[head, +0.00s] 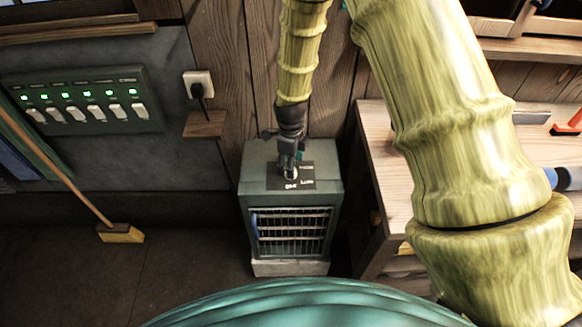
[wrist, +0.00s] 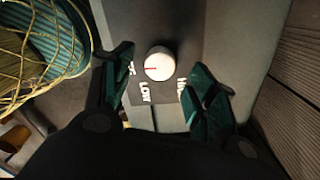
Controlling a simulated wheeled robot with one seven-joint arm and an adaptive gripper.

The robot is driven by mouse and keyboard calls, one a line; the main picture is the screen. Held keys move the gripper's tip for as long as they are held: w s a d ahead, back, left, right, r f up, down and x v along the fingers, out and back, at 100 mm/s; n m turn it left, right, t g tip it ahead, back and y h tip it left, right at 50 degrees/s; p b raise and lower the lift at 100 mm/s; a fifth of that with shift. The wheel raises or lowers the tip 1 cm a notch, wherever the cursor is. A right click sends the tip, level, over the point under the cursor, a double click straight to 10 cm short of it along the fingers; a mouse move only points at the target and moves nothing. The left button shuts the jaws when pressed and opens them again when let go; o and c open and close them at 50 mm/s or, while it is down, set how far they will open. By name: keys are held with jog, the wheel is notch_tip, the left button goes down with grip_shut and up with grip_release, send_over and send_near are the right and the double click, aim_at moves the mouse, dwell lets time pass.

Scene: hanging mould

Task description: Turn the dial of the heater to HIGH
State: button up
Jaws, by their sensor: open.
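The heater (head: 255,192) is a grey-green box with a barred front grille, standing on the floor against the wooden wall. Its dark top panel carries a round white dial (wrist: 160,60) with a red mark. The mark points left in the wrist view, towards a label partly hidden by a finger. The LOW label (wrist: 145,92) is below the dial, and another partly hidden label is at its lower right. My gripper (wrist: 163,58) is open above the panel, with one green finger on each side of the dial. Gaps show between the fingers and the dial.
A wooden bench (head: 378,150) stands close to the heater's right. A switch panel (head: 85,98) with several green lights and a socket (head: 198,84) are on the wall at left. A broom (head: 121,233) leans there. Floor left of the heater is clear.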

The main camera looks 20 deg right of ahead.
jog(key=shift+f+p, duration=0.3)
jog(key=shift+f, duration=1.35)
jog(key=shift+c, duration=0.5)
jog(key=c, duration=1)
